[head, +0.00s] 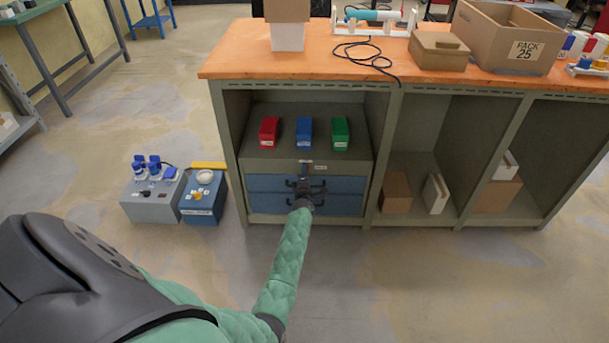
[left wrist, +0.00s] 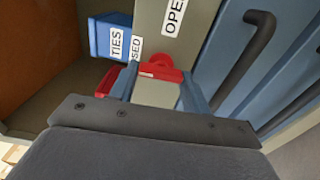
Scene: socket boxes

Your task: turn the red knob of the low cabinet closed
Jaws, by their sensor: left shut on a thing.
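The low cabinet (head: 265,162) is grey with blue drawer fronts and stands in the left bay of the workbench. My left gripper (head: 304,174) reaches its front edge, at the middle above the drawers. In the left wrist view the red knob (left wrist: 162,69) sits between the fingers of my left gripper (left wrist: 160,80), which is shut on it. The knob's top shows; its lower part is hidden by the gripper. A white "OPEN" label (left wrist: 174,15) and a partly hidden label ending in "SED" (left wrist: 136,48) are near the knob. My right gripper is not in view.
Red (head: 269,131), blue (head: 304,133) and green (head: 340,133) boxes stand on the cabinet. A dark drawer handle (left wrist: 247,60) is right of the gripper. The orange workbench top (head: 235,62) overhangs the bay. Two socket boxes (head: 152,207) (head: 200,206) stand on the floor left.

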